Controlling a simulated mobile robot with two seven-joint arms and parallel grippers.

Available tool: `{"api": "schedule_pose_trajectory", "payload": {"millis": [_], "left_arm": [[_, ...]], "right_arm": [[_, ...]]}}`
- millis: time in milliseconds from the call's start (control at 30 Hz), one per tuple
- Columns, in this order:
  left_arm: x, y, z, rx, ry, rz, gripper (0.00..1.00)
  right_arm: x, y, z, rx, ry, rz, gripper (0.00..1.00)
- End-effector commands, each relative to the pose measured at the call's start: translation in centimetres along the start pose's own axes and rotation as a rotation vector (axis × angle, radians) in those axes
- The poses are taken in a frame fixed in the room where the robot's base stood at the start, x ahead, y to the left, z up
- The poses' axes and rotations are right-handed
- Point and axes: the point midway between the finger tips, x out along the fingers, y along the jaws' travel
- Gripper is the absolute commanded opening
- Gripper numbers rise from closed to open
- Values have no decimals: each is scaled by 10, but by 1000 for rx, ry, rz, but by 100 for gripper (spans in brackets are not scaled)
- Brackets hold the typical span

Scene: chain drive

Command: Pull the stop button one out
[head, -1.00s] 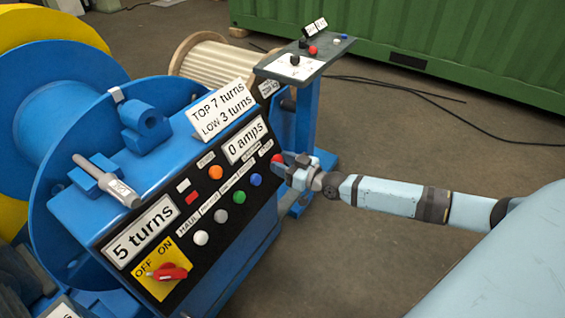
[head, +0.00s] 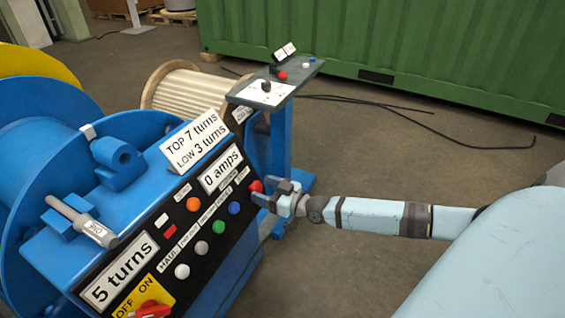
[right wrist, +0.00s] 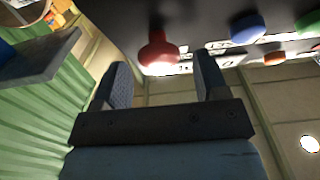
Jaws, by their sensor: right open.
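A red mushroom button (head: 257,186), which looks like the stop button, sits at the right end of the button row on the black sloped console. It shows in the right wrist view (right wrist: 158,50) as a red cap on a dark panel. My right gripper (head: 270,193) is open in front of it. In the right wrist view the cap lies between the lines of the two fingers (right wrist: 160,78), at or just past their tips. I cannot tell whether they touch it. The button's number label is not readable. My left gripper is not in view.
Blue (head: 235,208), green (head: 218,227) and white buttons neighbour the red one. An orange button (head: 194,205) and a red OFF/ON switch (head: 152,311) share the console. A grey stand table (head: 300,80) with another red button (head: 283,76) stands behind. Open floor lies right.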

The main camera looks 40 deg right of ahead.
Motion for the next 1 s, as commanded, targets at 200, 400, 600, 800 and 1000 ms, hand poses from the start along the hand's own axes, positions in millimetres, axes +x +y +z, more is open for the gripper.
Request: {"api": "schedule_pose_trajectory", "payload": {"millis": [200,400,600,800,1000], "left_arm": [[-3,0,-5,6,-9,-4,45],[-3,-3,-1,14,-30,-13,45],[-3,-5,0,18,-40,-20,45],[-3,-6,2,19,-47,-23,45],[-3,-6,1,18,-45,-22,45]], "right_arm": [[-42,0,-1,-1,-6,0,67],[-86,0,-1,-1,-7,-1,67],[-117,0,-1,0,-5,-1,67],[-130,0,0,-1,-2,0,67],[-132,0,0,0,-1,0,67]]}}
